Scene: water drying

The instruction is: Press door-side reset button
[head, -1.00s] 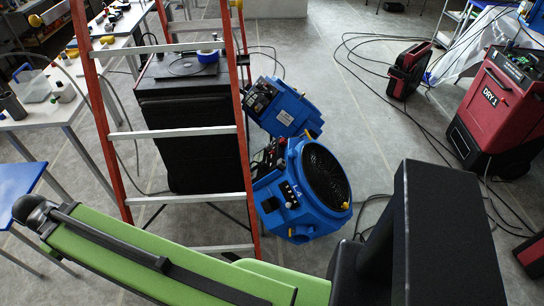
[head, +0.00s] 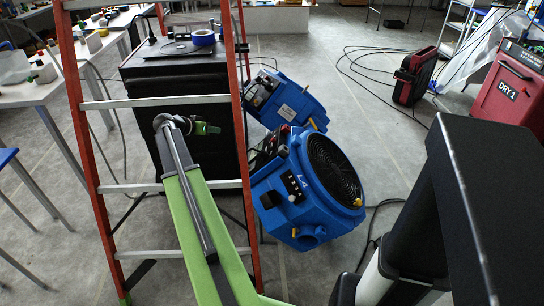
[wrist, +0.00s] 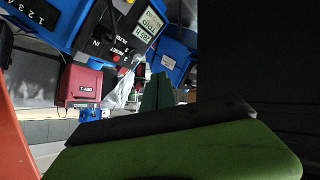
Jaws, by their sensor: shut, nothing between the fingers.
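Two blue drying machines stand on the floor in the head view: a near one marked L4 (head: 312,190) and one behind it (head: 285,100). In the wrist view a black control panel (wrist: 118,40) on a blue housing shows a display, a RESET label and small buttons; I cannot tell which machine this is. My gripper (head: 207,128) is shut and empty, in front of the black cabinet and left of the machines. Its green finger also fills the bottom of the wrist view (wrist: 185,150). The gripper is apart from the panel. Which reset button is door-side is not clear.
A red and silver ladder (head: 160,102) stands close around my arm. A black cabinet (head: 185,85) is behind it. A red DRY 1 machine (head: 508,90) and a smaller red unit (head: 415,75) stand at right. Cables lie on the floor. Tables are at left.

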